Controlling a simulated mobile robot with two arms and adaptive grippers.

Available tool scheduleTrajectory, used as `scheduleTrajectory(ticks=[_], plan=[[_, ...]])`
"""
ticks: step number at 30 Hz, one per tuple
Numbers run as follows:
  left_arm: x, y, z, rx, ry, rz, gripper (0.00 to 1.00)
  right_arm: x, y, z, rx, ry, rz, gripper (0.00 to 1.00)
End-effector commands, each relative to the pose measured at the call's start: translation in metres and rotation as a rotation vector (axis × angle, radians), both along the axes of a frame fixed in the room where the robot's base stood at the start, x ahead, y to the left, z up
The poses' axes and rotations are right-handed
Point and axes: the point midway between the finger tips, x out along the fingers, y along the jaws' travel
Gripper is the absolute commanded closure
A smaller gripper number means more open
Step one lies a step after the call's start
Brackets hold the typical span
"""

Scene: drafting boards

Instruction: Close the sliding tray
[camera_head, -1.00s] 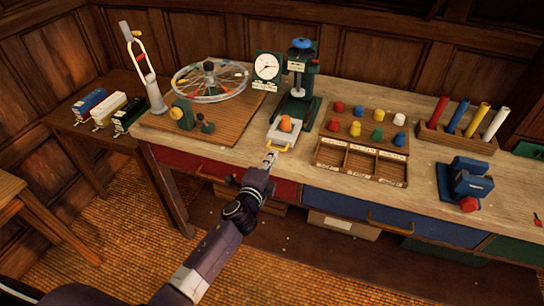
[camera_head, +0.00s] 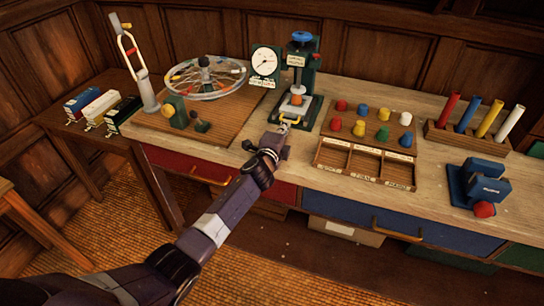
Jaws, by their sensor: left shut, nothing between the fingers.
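The sliding tray (camera_head: 290,111) is a small pale grey plate at the foot of a green press (camera_head: 299,75) with a blue knob. An orange piece (camera_head: 296,100) sits on it, under the press column. The tray's yellow handle faces the front, partly hidden by my gripper. My left gripper (camera_head: 284,125) is shut and empty, with its fingertips at the tray's front by the handle; I cannot tell if they touch. My right gripper is not in view.
A round dial (camera_head: 265,61) stands left of the press, and a spoked wheel (camera_head: 206,78) lies on a board further left. Coloured knobs and a wooden compartment box (camera_head: 365,165) are to the right. A blue device (camera_head: 477,183) stands near the bench's front right.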

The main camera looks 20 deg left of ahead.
Motion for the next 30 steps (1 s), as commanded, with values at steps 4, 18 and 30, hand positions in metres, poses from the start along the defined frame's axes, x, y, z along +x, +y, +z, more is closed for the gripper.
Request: scheduleTrajectory(ticks=[4, 18, 30], plan=[[0.005, -0.001, -0.001, 0.000, 0.001, -0.001, 1.00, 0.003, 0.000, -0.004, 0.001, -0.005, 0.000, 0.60], [0.007, -0.001, 0.001, 0.000, -0.002, -0.001, 1.00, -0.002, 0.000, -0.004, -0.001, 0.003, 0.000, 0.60], [-0.023, 0.000, 0.004, 0.002, -0.001, -0.002, 1.00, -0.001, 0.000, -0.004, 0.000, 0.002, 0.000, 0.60]])
